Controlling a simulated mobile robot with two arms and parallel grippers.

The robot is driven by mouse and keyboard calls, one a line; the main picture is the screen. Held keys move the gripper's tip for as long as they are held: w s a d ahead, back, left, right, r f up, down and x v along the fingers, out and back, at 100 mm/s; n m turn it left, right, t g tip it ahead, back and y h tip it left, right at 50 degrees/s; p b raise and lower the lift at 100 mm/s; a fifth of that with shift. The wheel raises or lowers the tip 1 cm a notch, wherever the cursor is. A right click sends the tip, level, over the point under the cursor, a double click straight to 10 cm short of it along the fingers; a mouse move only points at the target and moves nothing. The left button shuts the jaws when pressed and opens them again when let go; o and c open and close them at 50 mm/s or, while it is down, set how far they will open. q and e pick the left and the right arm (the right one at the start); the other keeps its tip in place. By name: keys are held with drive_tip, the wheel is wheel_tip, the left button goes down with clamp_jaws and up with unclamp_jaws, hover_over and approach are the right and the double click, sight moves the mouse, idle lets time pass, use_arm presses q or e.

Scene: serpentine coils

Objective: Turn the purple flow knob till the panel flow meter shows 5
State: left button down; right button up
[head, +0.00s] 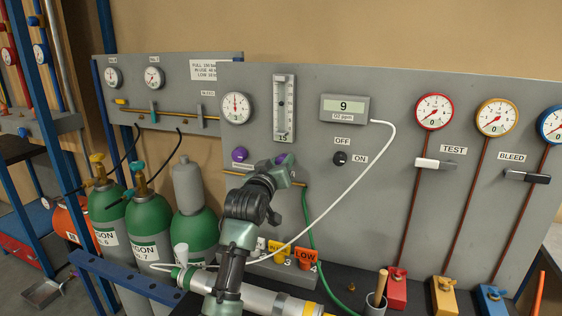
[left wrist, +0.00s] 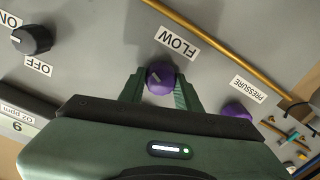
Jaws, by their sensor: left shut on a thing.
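The purple flow knob (left wrist: 159,75), under an upside-down FLOW label, sits between the two fingers of my left gripper (left wrist: 160,92) in the left wrist view. The fingers are shut on its sides. In the head view my left gripper (head: 285,172) reaches up to the panel and mostly hides the flow knob (head: 283,158). The panel flow meter (head: 283,108) is a clear upright tube with a scale, straight above the gripper. My right gripper is not in view.
A second purple knob, labelled PRESSURE (left wrist: 237,110), is close beside the left gripper; it also shows in the head view (head: 240,154). A black OFF/ON knob (head: 340,158) is to the right. A display (head: 345,107) reads 9. A white hose (head: 366,175) crosses the panel.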

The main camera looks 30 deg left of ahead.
use_arm(q)
drive_tip(key=n+p, duration=0.2)
drive_tip(key=n, duration=0.1)
drive_tip(key=shift+r+p, duration=0.15)
drive_tip(key=shift+p, duration=0.25)
drive_tip(key=n+p, duration=0.4)
drive_tip(key=shift+a+n, duration=0.1)
drive_tip(key=shift+n, duration=0.3)
drive_tip(key=n+p, duration=0.2)
drive_tip(key=n, duration=0.1)
drive_tip(key=shift+p, duration=0.3)
drive_tip(key=shift+s+f+n+h+p, duration=0.1)
drive_tip(key=shift+f+n+h+p, duration=0.1)
drive_tip(key=shift+n+p, duration=0.55)
drive_tip(key=shift+f+n+h+p, duration=0.2)
drive_tip(key=shift+n+p, duration=0.2)
drive_tip(key=shift+n, duration=0.65)
drive_tip(key=c, duration=1.1)
unclamp_jaws()
drive_tip(key=shift+o, duration=0.5)
drive_tip(key=shift+a+r, duration=0.1)
